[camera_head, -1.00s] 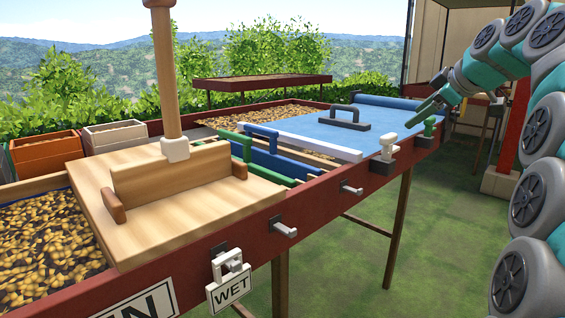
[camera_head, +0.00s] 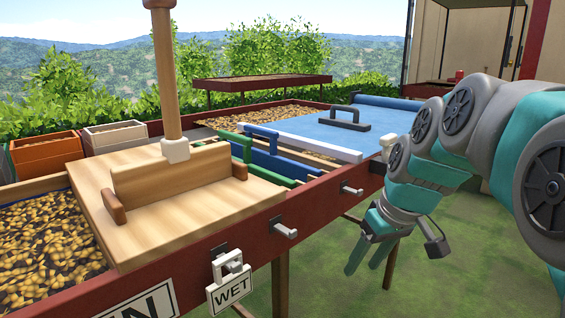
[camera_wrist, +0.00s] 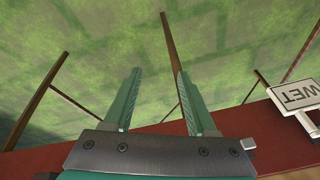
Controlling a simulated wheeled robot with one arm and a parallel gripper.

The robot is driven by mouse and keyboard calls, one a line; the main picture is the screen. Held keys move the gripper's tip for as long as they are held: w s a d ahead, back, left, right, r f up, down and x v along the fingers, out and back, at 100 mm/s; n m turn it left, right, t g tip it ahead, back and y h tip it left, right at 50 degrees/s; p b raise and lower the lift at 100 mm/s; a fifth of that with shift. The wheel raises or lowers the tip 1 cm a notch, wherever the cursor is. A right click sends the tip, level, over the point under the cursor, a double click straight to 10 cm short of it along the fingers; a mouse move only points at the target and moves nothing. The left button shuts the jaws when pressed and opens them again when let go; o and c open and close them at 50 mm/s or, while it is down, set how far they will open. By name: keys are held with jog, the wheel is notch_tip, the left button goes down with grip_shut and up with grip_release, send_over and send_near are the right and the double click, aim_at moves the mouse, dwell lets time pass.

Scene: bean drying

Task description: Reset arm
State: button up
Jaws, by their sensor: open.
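My gripper (camera_head: 368,254) hangs low in front of the drying table's red front rail (camera_head: 318,202), to the right of the WET sign (camera_head: 230,289). Its two green fingers point down and stand apart with nothing between them. In the wrist view my gripper (camera_wrist: 156,102) is open over green ground. The red rail (camera_wrist: 190,128) runs across behind its fingers there, and the WET sign (camera_wrist: 296,98) shows at the right. My arm comes in from the right of the head view and hides the table's right end.
A wooden board with a paddle (camera_head: 190,215) lies over beans at the left. A blue cover with a dark handle (camera_head: 345,117) lies on the table's far part. Metal pegs (camera_head: 284,230) stick out from the rail. Grass to the right is open.

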jog(key=s+f+m+g, duration=0.1)
jog(key=s+f, duration=0.4)
jog(key=s, duration=0.3)
jog(key=s+f+m+g+h, duration=0.1)
jog(key=s+f+g, duration=0.1)
jog(key=s+f, duration=0.3)
jog(key=s+f+m+g+h, duration=0.1)
jog(key=s+f, duration=0.4)
jog(key=s, duration=0.6)
jog(key=shift+s+f+m, duration=0.25)
jog(key=shift+f+m, duration=0.05)
jog(key=shift+m, duration=0.3)
